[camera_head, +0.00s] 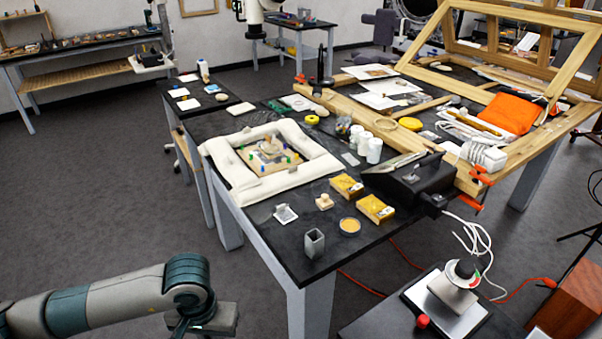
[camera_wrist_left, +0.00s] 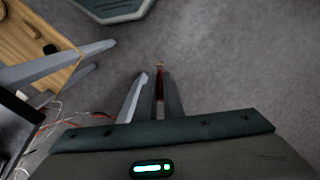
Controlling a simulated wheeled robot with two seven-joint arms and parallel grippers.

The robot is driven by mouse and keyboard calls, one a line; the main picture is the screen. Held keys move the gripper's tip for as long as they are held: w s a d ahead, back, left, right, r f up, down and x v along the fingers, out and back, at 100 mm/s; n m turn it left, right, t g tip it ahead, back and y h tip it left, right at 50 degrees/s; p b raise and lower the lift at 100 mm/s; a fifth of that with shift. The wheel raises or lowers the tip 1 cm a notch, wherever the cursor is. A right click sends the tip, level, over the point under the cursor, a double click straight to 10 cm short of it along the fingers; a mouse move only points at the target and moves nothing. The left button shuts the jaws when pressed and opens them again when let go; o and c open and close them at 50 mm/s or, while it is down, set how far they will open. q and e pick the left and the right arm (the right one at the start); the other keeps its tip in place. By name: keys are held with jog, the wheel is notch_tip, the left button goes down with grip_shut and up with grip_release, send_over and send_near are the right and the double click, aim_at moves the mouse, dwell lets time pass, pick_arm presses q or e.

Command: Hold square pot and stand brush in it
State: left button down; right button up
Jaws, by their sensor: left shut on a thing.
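The square pot (camera_head: 314,243) is a small grey, open-topped upright container near the front corner of the dark table (camera_head: 262,243). Nothing shows standing in it. My left arm comes in at the lower left of the head view, its wrist low beside the table and apart from the pot. In the left wrist view my left gripper (camera_wrist_left: 158,82) is shut on a thin, reddish-tipped thing, seen nearly end-on over the floor. It may be the brush, but too little shows to be certain. My right gripper is not in view.
Near the pot are a round yellow tin (camera_head: 349,226), yellow boxes (camera_head: 375,208) and a white card (camera_head: 285,214). A white padded frame (camera_head: 262,196) lies behind. A black device (camera_head: 410,182) stands to the right.

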pick_arm(q)
jog(key=shift+w, duration=0.1)
jog(key=w+d+r+n+g+p, duration=0.1)
jog(key=w+d+r+n, duration=0.15)
jog(key=w, duration=0.25)
jog(key=w+d+r+n+h+p, duration=0.1)
jog(key=w+d+r+n, duration=0.1)
jog(key=w+r, duration=0.3)
jog(key=w+d+r+n+g+p, duration=0.1)
jog(key=w+d+r+n, duration=0.1)
jog(key=w, duration=0.4)
jog(key=w+d+r+n+h+p, duration=0.1)
jog(key=w+d+r+n, duration=0.2)
jog(key=w+d+r, duration=0.2)
jog(key=w+d+r+n+h+p, duration=0.1)
jog(key=w+d+r+n+p, duration=0.1)
jog(key=w+d+r+n, duration=0.2)
jog(key=w+d+r, duration=0.1)
jog(key=w+r, duration=0.2)
jog(key=r, duration=0.5)
jog(key=shift+w+r+h, duration=0.25)
jog(key=shift+w+h, duration=0.05)
jog(key=shift+w, duration=0.1)
jog(key=shift+d, duration=0.1)
